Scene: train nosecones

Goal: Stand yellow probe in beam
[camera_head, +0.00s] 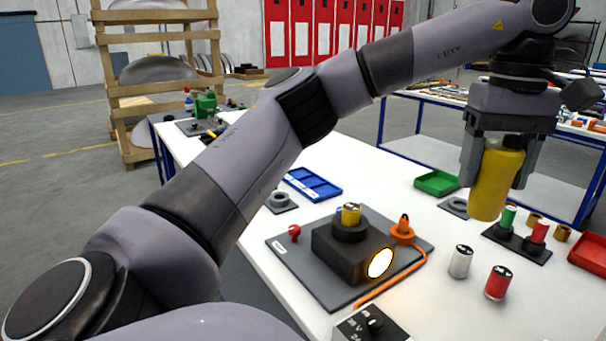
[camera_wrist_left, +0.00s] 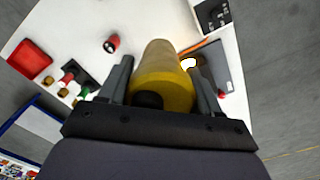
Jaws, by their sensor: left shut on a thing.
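My left gripper (camera_head: 490,165) is shut on the yellow probe (camera_head: 490,195), a bottle-like cylinder held nearly upright above the right side of the white table. In the left wrist view, the yellow probe (camera_wrist_left: 165,75) lies between the fingers (camera_wrist_left: 160,85), with a dark end near the palm. A black lamp box (camera_head: 345,255) stands on a grey plate (camera_head: 297,268). Its round lens (camera_head: 380,263) glows and faces the lower right. The gripper and probe are up and right of it. My right gripper is not in view.
A white cylinder (camera_head: 460,262) and a red cylinder (camera_head: 498,283) stand right of the lamp. A yellow-topped cylinder (camera_head: 350,213) sits on the box. An orange cable (camera_head: 385,285) curves past the lens. Green and red cylinders stand in a dark holder (camera_head: 515,243). A green tray (camera_head: 437,183) lies behind.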

